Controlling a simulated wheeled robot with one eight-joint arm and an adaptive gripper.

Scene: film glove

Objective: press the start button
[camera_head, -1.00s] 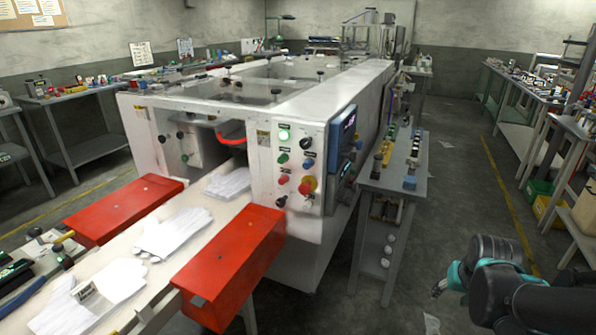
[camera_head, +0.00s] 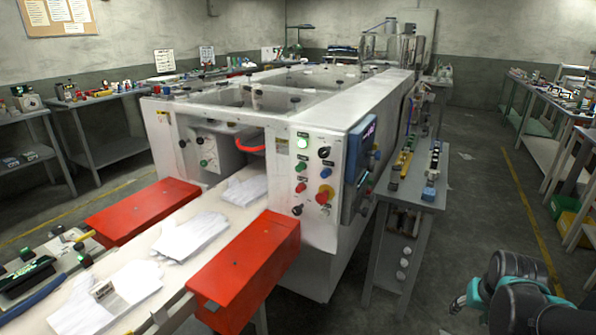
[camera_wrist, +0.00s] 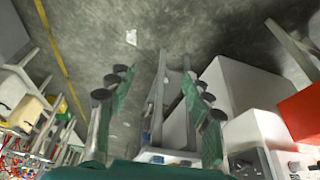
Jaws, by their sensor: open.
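The control panel (camera_head: 315,170) is on the front of the white machine. It carries a bright green button (camera_head: 302,143) at top left, a darker green one (camera_head: 301,168) below it and a red one (camera_head: 300,187) lower still. A red knob on a yellow base (camera_head: 325,195) and a blue button (camera_head: 325,172) are to the right. The labels are too small to read, so I cannot tell which is the start button. My gripper (camera_wrist: 157,75) is open and empty in the wrist view, its fingers above the floor, apart from the machine.
White gloves (camera_head: 192,237) lie on the conveyor between two red housings (camera_head: 240,262). A narrow grey side table (camera_head: 405,190) with small items stands right of the machine. Open floor (camera_head: 475,210) lies between it and the right-hand benches.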

